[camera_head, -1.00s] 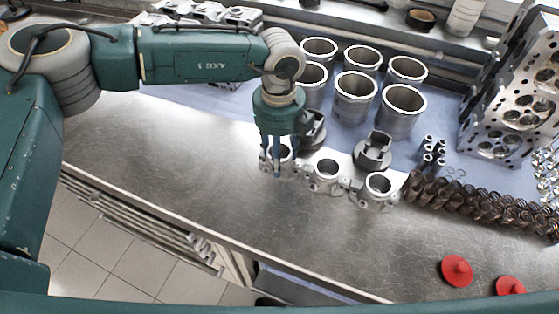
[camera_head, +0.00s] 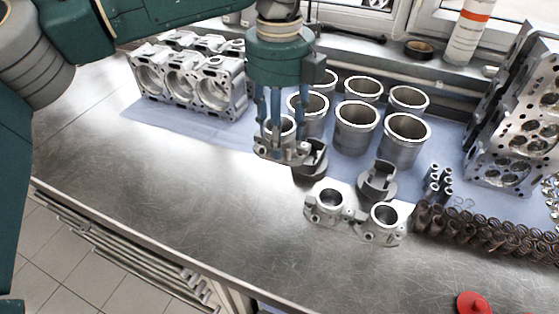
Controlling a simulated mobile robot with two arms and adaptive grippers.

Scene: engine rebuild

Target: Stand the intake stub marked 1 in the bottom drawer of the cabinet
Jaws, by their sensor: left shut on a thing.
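My left gripper (camera_head: 270,143) is shut on a metal intake stub (camera_head: 263,153), a short ring on a lugged flange. It holds the stub upright above the bench, in front of the cylinder liners. I cannot read a mark on it. Two similar stubs stand on the bench to the right, a nearer-left one (camera_head: 325,215) and one beside it (camera_head: 384,232). Below the bench's front edge at the lower left are stacked drawer fronts (camera_head: 125,252), seen steeply from above. I cannot tell whether any drawer stands open. My right gripper is not in view.
Several cylinder liners (camera_head: 355,130) stand on a blue mat, with an engine block (camera_head: 185,82) to their left. Pistons (camera_head: 377,182), springs (camera_head: 470,226) and a cylinder head (camera_head: 510,135) lie right. A red part (camera_head: 473,304) is at the bottom. The bench's left front (camera_head: 180,200) is clear.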

